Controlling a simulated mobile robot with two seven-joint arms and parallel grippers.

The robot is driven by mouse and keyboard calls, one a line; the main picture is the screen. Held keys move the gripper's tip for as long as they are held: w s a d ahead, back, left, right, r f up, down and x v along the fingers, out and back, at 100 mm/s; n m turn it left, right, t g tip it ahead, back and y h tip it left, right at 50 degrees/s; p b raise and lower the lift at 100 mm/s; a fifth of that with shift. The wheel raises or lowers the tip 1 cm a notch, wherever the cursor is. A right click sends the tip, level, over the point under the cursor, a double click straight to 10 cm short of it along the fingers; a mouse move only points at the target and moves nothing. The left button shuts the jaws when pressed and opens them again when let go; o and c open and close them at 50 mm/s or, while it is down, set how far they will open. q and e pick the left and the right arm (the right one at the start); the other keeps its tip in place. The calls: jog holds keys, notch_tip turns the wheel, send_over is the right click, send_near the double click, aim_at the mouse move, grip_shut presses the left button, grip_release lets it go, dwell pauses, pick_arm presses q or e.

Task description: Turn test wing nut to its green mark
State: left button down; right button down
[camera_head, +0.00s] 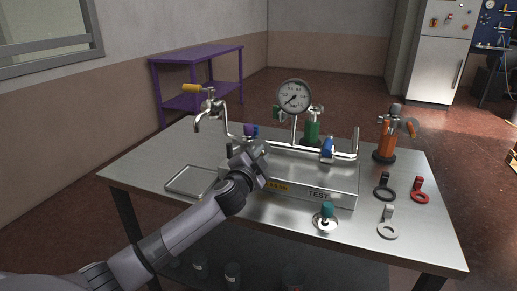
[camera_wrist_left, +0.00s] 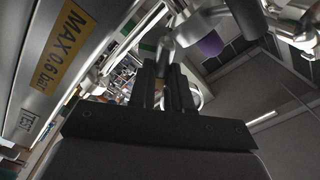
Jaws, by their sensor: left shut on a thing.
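My left gripper (camera_head: 262,148) is over the left part of the steel test block (camera_head: 345,184), close to a purple knob (camera_head: 250,130). In the left wrist view its dark fingers (camera_wrist_left: 174,82) are closed around a small grey metal piece (camera_wrist_left: 165,55), mostly hidden between them. I cannot tell for sure that this piece is the test wing nut. The purple knob (camera_wrist_left: 210,43) is just right of the fingertips there, apart from them. A bit of green (camera_wrist_left: 148,46) shows left of the piece; I cannot tell if it is the mark. My right gripper is not in view.
A pressure gauge (camera_head: 293,96), a blue valve handle (camera_head: 327,147) and a pipe rise from the block. A yellow-handled tap (camera_head: 210,105) stands left. An orange tool (camera_head: 386,138), several ring-ended keys (camera_head: 384,190) and a teal-topped part (camera_head: 327,211) are on the table (camera_head: 425,225).

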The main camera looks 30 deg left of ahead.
pick_arm(q)
jog(key=m+p, duration=0.2)
jog(key=m, duration=0.2)
jog(key=shift+m, duration=0.3)
jog(key=m, duration=0.1)
jog(key=m+p, duration=0.1)
jog(key=m, duration=0.1)
jog(key=m+p, duration=0.1)
jog(key=m, duration=0.1)
jog(key=shift+f, duration=0.3)
jog(key=m+p, duration=0.1)
jog(key=m, duration=0.3)
jog(key=shift+f, duration=0.15)
jog(key=shift+a+f+m+p, duration=0.15)
jog(key=shift+m+p, duration=0.25)
jog(key=shift+m, duration=0.5)
jog(key=m, duration=0.2)
jog(key=shift+a+m+p, duration=0.1)
jog(key=shift+m+p, duration=0.2)
jog(key=shift+p, duration=0.1)
jog(key=shift+f+m, duration=0.1)
jog(key=shift+m, duration=0.2)
